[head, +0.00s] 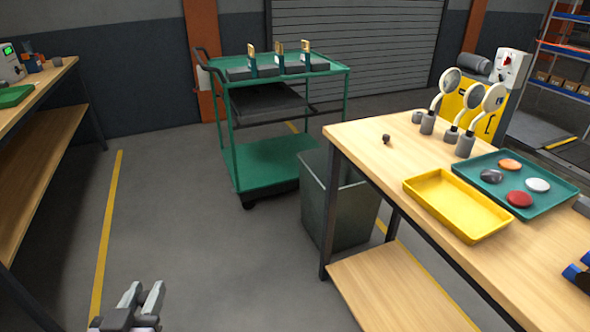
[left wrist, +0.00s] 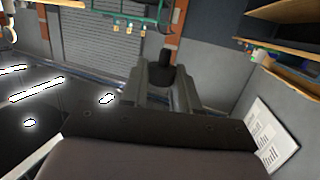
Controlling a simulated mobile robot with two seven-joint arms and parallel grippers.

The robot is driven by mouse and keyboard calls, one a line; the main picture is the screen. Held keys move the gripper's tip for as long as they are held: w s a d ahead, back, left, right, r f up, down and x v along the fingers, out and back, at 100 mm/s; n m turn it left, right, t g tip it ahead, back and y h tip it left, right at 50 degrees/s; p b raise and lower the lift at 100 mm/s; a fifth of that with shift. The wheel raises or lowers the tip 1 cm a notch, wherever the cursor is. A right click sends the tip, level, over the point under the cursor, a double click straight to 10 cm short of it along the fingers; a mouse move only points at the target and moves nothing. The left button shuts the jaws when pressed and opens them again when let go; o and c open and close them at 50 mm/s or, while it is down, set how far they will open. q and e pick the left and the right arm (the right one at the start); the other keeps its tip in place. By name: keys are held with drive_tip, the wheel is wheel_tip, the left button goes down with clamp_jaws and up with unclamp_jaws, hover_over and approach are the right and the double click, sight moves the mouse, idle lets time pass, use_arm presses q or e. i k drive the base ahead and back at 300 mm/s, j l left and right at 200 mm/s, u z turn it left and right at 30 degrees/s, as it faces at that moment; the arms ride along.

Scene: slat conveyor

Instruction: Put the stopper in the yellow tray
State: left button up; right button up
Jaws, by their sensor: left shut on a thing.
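My left gripper (head: 142,298) is low at the bottom left of the head view, over the floor and well away from the table. In the left wrist view its fingers (left wrist: 160,88) are shut on a dark, stopper-shaped thing (left wrist: 165,57), a narrow top above a wider body, which I take to be the stopper. In the head view it cannot be made out between the fingers. The yellow tray (head: 457,204) lies empty on the wooden table to the right, near its left edge.
A teal tray (head: 548,204) with several coloured discs adjoins the yellow tray. A small brown knob (head: 386,138) and magnifier stands (head: 466,143) are behind on the table (head: 370,157). A grey bin (head: 338,205) and green cart (head: 268,165) stand left of it. Floor between is clear.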

sight(436, 202)
drive_tip(key=i+l+z, duration=0.1)
drive_tip(key=i+z, duration=0.15)
drive_tip(key=z, duration=0.2)
drive_tip(key=i+z, duration=0.3)
drive_tip(key=z, duration=0.2)
